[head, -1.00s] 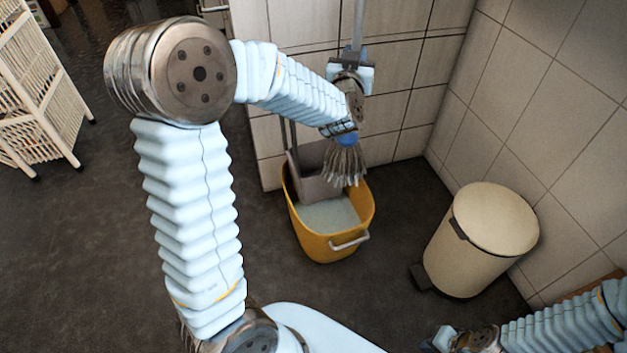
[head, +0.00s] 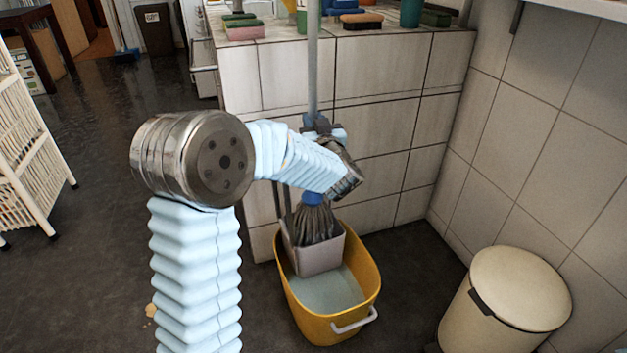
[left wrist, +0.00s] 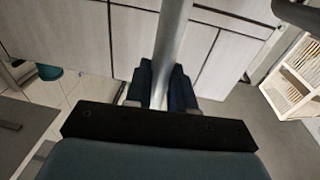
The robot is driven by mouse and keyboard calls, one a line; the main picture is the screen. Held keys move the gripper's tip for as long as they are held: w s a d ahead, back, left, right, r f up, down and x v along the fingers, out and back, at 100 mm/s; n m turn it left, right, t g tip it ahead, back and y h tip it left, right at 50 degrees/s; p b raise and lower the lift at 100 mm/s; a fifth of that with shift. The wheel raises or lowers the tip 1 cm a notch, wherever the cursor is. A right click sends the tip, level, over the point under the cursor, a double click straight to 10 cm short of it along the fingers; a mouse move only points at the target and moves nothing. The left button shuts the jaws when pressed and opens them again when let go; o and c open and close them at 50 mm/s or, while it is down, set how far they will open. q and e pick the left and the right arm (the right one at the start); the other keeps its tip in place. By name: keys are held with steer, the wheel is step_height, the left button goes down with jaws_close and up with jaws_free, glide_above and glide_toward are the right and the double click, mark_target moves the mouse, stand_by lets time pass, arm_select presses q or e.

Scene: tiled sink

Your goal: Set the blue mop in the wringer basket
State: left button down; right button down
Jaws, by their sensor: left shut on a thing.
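The blue mop has a grey handle (head: 313,65), a blue collar and dark grey strands (head: 315,226). My left gripper (head: 322,130) is shut on the handle above the collar. The handle also runs between the fingers in the left wrist view (left wrist: 172,50). The mop is upright, and its strands hang into the mouth of the grey wringer basket (head: 320,259). Their lower ends are hidden inside, so I cannot tell whether they rest on its bottom. The basket sits at the back of the yellow bucket (head: 365,290), above grey-blue water. My right gripper is out of view.
A tiled counter (head: 380,75) stands right behind the bucket, with sponges and brushes on top. A cream pedal bin (head: 505,310) stands at the right by the wall. A white wicker rack (head: 30,150) is at the far left.

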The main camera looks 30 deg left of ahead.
arm_select(q)
step_height(320, 180, down, 11)
steer(key=b, duration=0.2)
stand_by(0.3)
steer(key=c, duration=1.4)
jaws_free()
steer(key=shift+f, duration=0.2)
steer(key=o, duration=0.4)
steer(key=shift+r, duration=0.1)
steer(key=shift+o, duration=0.2)
